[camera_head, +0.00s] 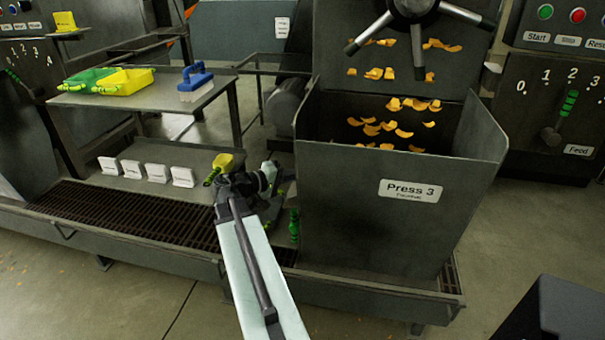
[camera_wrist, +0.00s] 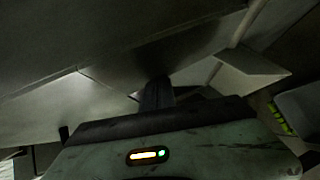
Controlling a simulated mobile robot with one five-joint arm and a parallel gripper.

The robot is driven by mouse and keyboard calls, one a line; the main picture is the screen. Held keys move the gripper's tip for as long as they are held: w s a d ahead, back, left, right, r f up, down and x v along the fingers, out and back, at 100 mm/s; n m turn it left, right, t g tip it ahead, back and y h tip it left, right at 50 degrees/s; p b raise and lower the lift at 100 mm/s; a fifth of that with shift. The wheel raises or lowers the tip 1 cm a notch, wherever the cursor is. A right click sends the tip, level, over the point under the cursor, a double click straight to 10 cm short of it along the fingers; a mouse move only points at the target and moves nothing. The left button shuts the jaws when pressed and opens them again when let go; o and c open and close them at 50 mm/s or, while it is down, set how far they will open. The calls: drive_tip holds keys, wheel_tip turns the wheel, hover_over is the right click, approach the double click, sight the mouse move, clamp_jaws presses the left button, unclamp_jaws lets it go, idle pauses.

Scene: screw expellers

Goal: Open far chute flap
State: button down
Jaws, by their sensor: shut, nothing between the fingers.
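My gripper (camera_wrist: 157,92) is shut and empty in the wrist view, its dark fingers close under grey metal panels (camera_wrist: 120,45). A pale angled plate (camera_wrist: 250,72) sticks out to the right of the fingers; I cannot tell whether it is the far chute flap. In the camera_head view my arm reaches to the left side of the grey Press 3 bin (camera_head: 395,215), and its wrist hides the fingertips. A green ribbed handle (camera_head: 294,226) hangs beside the bin's left wall. A small yellow piece (camera_head: 223,162) shows by my wrist. Contact with any flap cannot be made out.
A metal table (camera_head: 150,100) at the left holds a green tray (camera_head: 88,78), a yellow tray (camera_head: 125,82) and a blue brush (camera_head: 195,80). Several white cards (camera_head: 157,173) stand behind a floor grating (camera_head: 130,215). A control panel (camera_head: 560,75) is at the right.

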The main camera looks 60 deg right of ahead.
drive_tip(key=r+p+v, duration=0.1)
drive_tip(key=p+v, duration=0.2)
drive_tip(key=v, duration=0.8)
drive_tip(key=shift+w+r, duration=0.4)
drive_tip(key=shift+w, duration=0.1)
drive_tip(key=shift+d, duration=0.15)
